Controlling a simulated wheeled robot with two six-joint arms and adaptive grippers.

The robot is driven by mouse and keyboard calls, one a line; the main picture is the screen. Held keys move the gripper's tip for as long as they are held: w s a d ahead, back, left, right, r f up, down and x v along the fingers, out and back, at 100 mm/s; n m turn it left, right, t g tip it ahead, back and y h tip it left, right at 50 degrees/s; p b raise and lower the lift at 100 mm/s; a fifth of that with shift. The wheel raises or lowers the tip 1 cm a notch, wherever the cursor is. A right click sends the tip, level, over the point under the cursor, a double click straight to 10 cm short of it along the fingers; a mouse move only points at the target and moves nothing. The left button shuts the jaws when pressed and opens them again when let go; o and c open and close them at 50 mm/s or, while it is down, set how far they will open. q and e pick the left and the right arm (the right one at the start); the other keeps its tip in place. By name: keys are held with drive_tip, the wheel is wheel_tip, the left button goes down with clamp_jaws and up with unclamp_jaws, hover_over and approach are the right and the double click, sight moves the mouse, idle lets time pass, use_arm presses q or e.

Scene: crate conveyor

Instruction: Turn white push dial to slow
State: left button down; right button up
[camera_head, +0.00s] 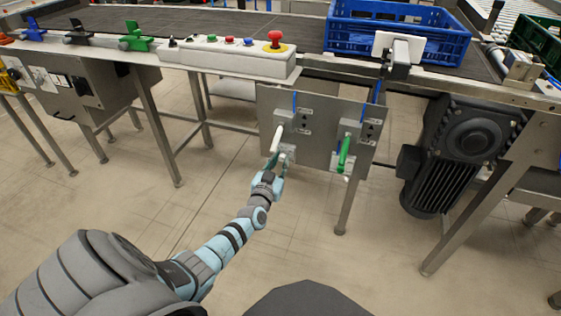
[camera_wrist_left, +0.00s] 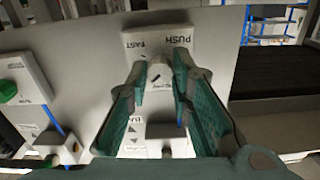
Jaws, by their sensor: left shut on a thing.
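A grey panel (camera_head: 262,105) hangs under the conveyor and carries two sets of controls. The white push dial (camera_wrist_left: 158,76) is between my left fingertips (camera_wrist_left: 160,66) in the left wrist view. Its plate (camera_wrist_left: 160,40) with PUSH and FAST lettering appears upside down behind it. In the head view my left gripper (camera_head: 276,164) reaches up to the panel's lower left and is shut on the dial, which the fingers partly hide. I cannot read the dial's exact setting. My right gripper is not in view.
A white lever (camera_head: 277,138) stands just above my left gripper. A green lever (camera_head: 343,154) is to the right on the panel. A dark motor (camera_head: 465,145) hangs further right. A blue crate (camera_head: 345,37) sits on the conveyor above. The floor in front is clear.

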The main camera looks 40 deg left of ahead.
use_arm(q)
drive_tip(key=n, duration=0.6)
drive_tip(key=shift+f, duration=0.1)
drive_tip(key=shift+n, duration=1.8)
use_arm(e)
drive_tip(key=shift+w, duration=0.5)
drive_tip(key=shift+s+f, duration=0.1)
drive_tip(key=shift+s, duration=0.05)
use_arm(q)
drive_tip(key=c, duration=1.4)
unclamp_jaws()
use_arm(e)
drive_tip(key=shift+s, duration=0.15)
